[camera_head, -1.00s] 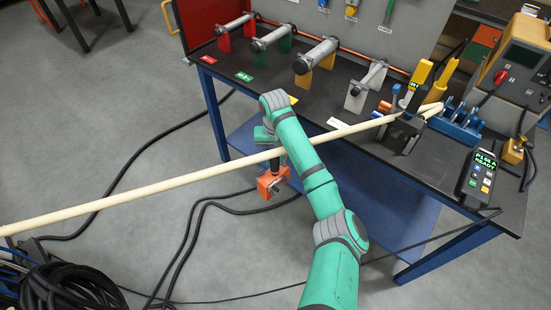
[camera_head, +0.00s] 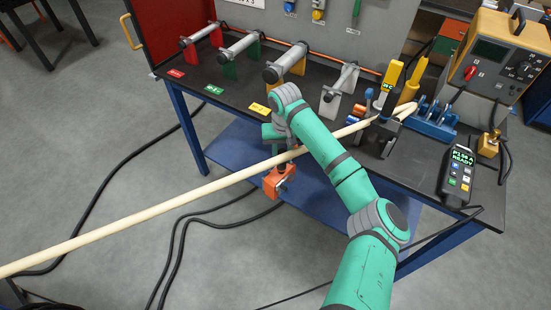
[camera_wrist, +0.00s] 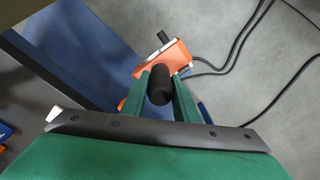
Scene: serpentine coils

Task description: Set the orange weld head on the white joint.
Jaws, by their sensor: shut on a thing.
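The orange weld head (camera_head: 277,183) hangs below my gripper (camera_head: 277,160), off the front edge of the bench. In the wrist view the green fingers of my gripper (camera_wrist: 160,88) are shut on the weld head's black handle (camera_wrist: 160,82). The orange body (camera_wrist: 176,58) shows beyond the fingers, with a dark knob and a pale metal side. The white joint (camera_head: 337,92) is a grey pipe on white supports, on the bench to the right of the yellow one. It is up and to the right of my gripper, well apart from it.
A long cream pole or hose (camera_head: 150,212) slants from the bench tools to the lower left and crosses my gripper in the picture. Red, green and yellow joints (camera_head: 287,62) stand in a row on the dark bench (camera_head: 300,110). Black cables (camera_head: 190,225) lie on the floor.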

